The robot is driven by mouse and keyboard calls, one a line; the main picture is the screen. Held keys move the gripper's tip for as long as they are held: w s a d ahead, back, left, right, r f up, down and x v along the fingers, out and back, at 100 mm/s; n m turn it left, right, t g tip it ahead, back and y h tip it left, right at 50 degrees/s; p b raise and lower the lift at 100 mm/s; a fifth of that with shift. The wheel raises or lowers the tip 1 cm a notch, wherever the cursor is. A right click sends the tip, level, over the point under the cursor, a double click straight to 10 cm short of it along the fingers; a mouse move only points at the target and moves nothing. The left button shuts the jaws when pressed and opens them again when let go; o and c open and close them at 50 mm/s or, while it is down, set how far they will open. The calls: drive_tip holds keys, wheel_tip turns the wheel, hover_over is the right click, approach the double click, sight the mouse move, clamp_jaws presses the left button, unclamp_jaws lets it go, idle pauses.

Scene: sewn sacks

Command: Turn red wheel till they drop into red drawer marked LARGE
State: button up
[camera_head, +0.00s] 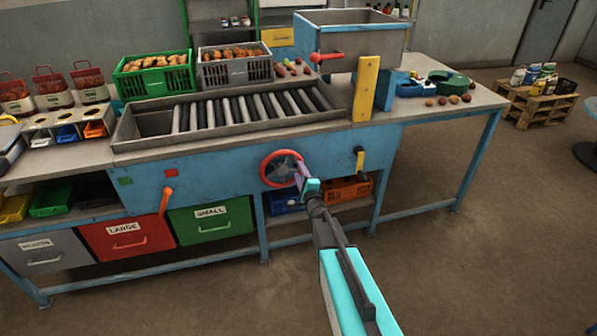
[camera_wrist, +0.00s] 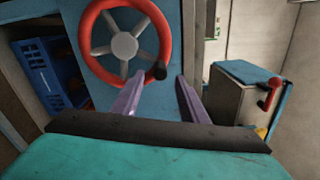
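The red wheel (camera_head: 263,168) is on the front of the blue sorting table, below the roller bed. The wrist view shows its red rim (camera_wrist: 84,42), grey spokes and a black knob (camera_wrist: 159,70) low on the right of the rim. My gripper (camera_head: 301,172) is at the wheel's right side; in the wrist view its purple fingers (camera_wrist: 156,82) are apart, with the knob just ahead, between their tips. Contact cannot be told. The red drawer (camera_head: 125,238) marked LARGE is below the table at the left and looks shut. The roller bed (camera_head: 225,110) shows nothing lying on it.
A green drawer (camera_head: 212,221) marked SMALL and a grey drawer (camera_head: 45,253) flank the red one. An orange lever (camera_head: 165,200) hangs above them. A yellow-handled lever (camera_head: 360,160) is right of the wheel. Produce crates (camera_head: 155,80) and a metal hopper (camera_head: 350,35) stand on top.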

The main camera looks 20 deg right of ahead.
drive_tip(key=s+b, duration=0.1)
drive_tip(key=s, duration=0.6)
drive_tip(key=shift+s+a+b, duration=0.2)
drive_tip(key=shift+a+b, duration=0.05)
drive_tip(key=shift+b, duration=0.15)
idle(0.9)
